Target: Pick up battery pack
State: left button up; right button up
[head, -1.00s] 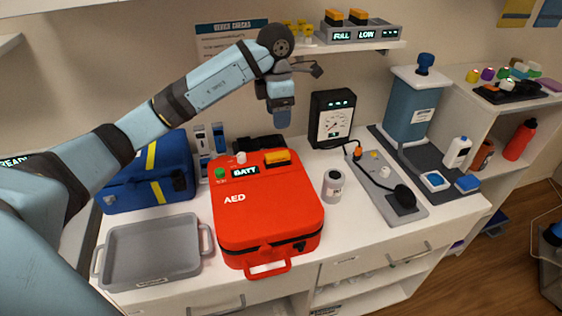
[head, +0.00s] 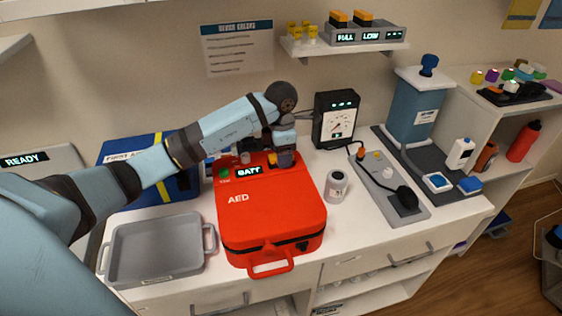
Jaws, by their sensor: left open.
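The red AED case (head: 268,218) stands on the counter with a "BATT" label on its top. An orange-topped battery pack (head: 272,160) sits at the back of the case, right of that label. My left gripper (head: 284,158) is open and pointing down right at this pack, hiding much of it. Whether the fingers touch the pack cannot be told. Two more orange-topped packs, one over "FULL" (head: 338,18) and one over "LOW" (head: 363,16), sit in the grey charger (head: 365,36) on the wall shelf. My right gripper is not in view.
A black gauge box (head: 335,120) stands behind and right of the case. A grey canister (head: 336,186) is to its right and an empty grey tray (head: 157,250) to its left. A blue first aid bag (head: 180,188) is partly behind my arm.

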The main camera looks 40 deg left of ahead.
pick_arm(q)
jog(key=shift+f, duration=0.6)
grip_shut()
